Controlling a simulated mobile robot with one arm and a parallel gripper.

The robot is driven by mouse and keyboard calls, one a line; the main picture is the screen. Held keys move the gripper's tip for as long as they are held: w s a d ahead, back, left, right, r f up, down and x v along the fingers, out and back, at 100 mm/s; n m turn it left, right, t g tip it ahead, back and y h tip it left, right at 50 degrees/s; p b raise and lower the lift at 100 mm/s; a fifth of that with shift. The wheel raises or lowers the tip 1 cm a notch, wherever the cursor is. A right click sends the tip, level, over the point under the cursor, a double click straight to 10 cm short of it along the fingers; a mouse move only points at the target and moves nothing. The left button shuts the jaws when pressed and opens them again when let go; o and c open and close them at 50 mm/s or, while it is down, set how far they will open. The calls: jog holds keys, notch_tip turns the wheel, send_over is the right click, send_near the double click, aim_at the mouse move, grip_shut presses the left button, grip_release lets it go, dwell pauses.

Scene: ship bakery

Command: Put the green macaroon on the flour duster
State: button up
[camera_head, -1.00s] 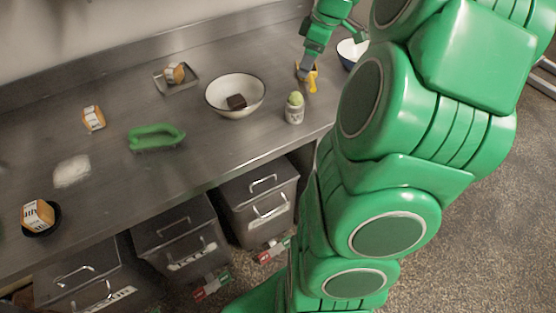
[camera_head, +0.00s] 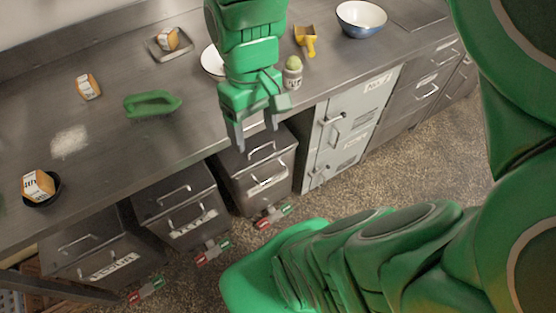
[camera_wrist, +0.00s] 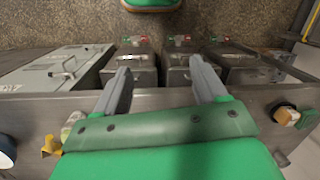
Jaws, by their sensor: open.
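The green macaroon (camera_head: 293,63) looks like the rounded green piece on top of a small white printed cup (camera_head: 292,79) near the counter's front edge. A green tool with a loop handle (camera_head: 152,104), lying left of centre on the counter, may be the flour duster; I cannot tell for sure. My gripper (camera_head: 255,134) is open and empty, pointing down to the left of the cup, apart from it, and overlapping the counter's front edge in the head view. In the wrist view my gripper (camera_wrist: 160,76) has nothing between its fingers.
A yellow scoop (camera_head: 306,40) and a blue-white bowl (camera_head: 361,19) stand behind and right of the cup. Another white bowl (camera_head: 210,62) is partly hidden by my arm. A metal tray (camera_head: 170,50) and packaged loaves lie left. Drawers and bins (camera_head: 262,176) sit below.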

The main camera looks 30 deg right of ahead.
jog(key=s+f+m, duration=0.1)
jog(key=s+m, duration=0.1)
jog(key=s, duration=0.5)
jog(key=shift+a+f+h, duration=0.25)
jog(key=shift+a+h, duration=0.15)
jog(key=shift+a, duration=0.05)
dwell(0.6)
